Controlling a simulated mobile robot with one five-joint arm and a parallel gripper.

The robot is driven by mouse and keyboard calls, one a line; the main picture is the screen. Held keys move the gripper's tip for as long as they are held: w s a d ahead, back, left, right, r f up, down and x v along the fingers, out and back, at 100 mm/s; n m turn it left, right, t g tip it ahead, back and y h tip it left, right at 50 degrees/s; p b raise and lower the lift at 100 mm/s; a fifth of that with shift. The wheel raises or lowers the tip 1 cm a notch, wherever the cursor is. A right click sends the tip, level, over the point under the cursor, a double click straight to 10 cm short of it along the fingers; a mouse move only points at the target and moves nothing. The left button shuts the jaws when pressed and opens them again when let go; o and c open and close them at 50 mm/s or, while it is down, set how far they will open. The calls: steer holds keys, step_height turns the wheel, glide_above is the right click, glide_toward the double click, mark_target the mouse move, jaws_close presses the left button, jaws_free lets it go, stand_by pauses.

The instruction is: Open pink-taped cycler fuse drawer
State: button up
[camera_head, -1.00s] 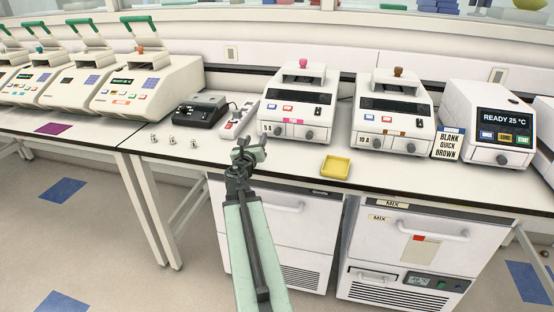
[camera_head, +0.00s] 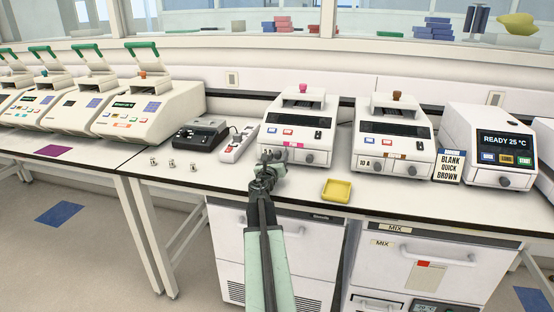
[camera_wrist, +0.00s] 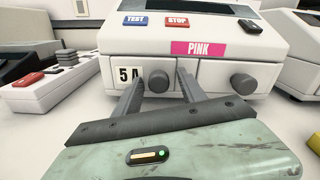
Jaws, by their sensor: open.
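The pink-taped cycler (camera_head: 297,108) is a white box on the bench. Its pink tape (camera_wrist: 198,48) reads PINK in the wrist view. Below the tape, the front has a left panel marked 5 A (camera_wrist: 128,75) with a small grey knob (camera_wrist: 158,80), and a right panel with a larger dark knob (camera_wrist: 243,83). My gripper (camera_wrist: 160,76) is open at the left panel, one finger on each side of the small knob. Whether the fingers touch the knob or panel cannot be told. In the head view, my gripper (camera_head: 272,156) covers the cycler's lower left front.
A brown-taped cycler (camera_head: 393,128) stands to the right, with a sign (camera_head: 450,167) and a READY-screen unit (camera_head: 490,140) beyond. A yellow tray (camera_head: 337,190) lies near the front edge. A power strip (camera_head: 238,145) and black device (camera_head: 199,135) are close on the left.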

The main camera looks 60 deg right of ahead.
jaws_close()
stand_by(1.4)
